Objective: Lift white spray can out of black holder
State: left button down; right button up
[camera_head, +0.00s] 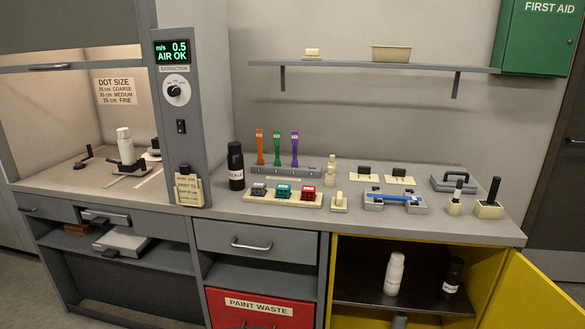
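A white spray can (125,145) stands upright in the extraction booth at the left. Its lower end is in a black holder (131,168) on the booth floor. How deep it sits is hard to tell. A second white can (394,273) stands in the open yellow cabinet at the lower right, with no holder visible around it. Neither of my grippers is in view.
Black handled items (84,158) lie left of the holder. A grey pillar (181,110) borders the booth on the right. A black can (236,165) and several tools crowd the bench (470,225). The yellow cabinet door (530,285) stands open.

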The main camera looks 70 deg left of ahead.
aim_at(126, 146)
jog(key=u, duration=3.3)
jog(key=i+j+z, duration=0.1)
jog(key=i+z, duration=0.15)
jog(key=i, duration=0.25)
jog(key=i+j+z, duration=0.3)
jog(key=i, duration=0.25)
jog(key=i+j+z, duration=0.25)
jog(key=i, duration=0.25)
